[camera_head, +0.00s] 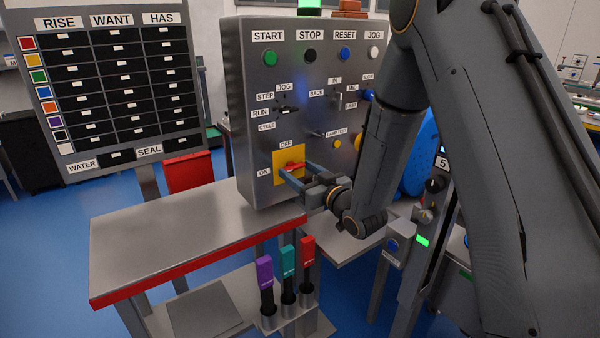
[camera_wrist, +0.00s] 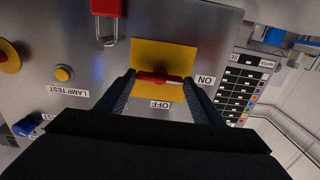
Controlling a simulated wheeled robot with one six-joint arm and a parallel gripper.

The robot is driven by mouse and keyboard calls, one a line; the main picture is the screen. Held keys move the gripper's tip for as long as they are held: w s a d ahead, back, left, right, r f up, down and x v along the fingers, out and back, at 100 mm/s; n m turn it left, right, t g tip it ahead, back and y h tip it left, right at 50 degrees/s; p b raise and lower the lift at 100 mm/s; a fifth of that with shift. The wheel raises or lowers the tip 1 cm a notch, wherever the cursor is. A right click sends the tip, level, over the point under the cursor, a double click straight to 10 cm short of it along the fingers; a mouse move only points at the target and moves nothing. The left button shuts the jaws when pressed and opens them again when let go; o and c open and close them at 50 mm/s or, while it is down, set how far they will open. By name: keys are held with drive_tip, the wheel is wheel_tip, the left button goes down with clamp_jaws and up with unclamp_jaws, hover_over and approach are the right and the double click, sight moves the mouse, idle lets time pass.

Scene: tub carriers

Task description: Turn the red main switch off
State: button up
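The red main switch handle (camera_head: 292,166) sits on a yellow plate (camera_head: 278,157) low on the grey control panel. OFF is labelled above the plate and ON to its left. In the wrist view, turned over, the red handle (camera_wrist: 158,78) lies crosswise, in line with the ON label. My gripper (camera_head: 296,172) is at the plate. In the wrist view its two fingers (camera_wrist: 159,80) are spread, one beside each end of the handle. Whether the fingertips touch the handle is not clear.
A red padlock (camera_wrist: 107,8) hangs close to the plate. A yellow lamp test button (camera_wrist: 64,73) and other knobs share the panel (camera_head: 258,90). A red-edged metal table (camera_head: 180,240) stands at left front, with several coloured-handled tools (camera_head: 288,262) beside it.

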drive_tip(key=shift+c, duration=1.1)
drive_tip(key=shift+m, duration=0.3)
drive_tip(key=m+b, duration=0.1)
drive_tip(key=m, duration=0.2)
drive_tip(key=shift+m, duration=0.3)
drive_tip(key=m, duration=0.4)
drive_tip(key=shift+m, duration=0.3)
drive_tip(key=m, duration=0.4)
drive_tip(key=shift+m, duration=2.5)
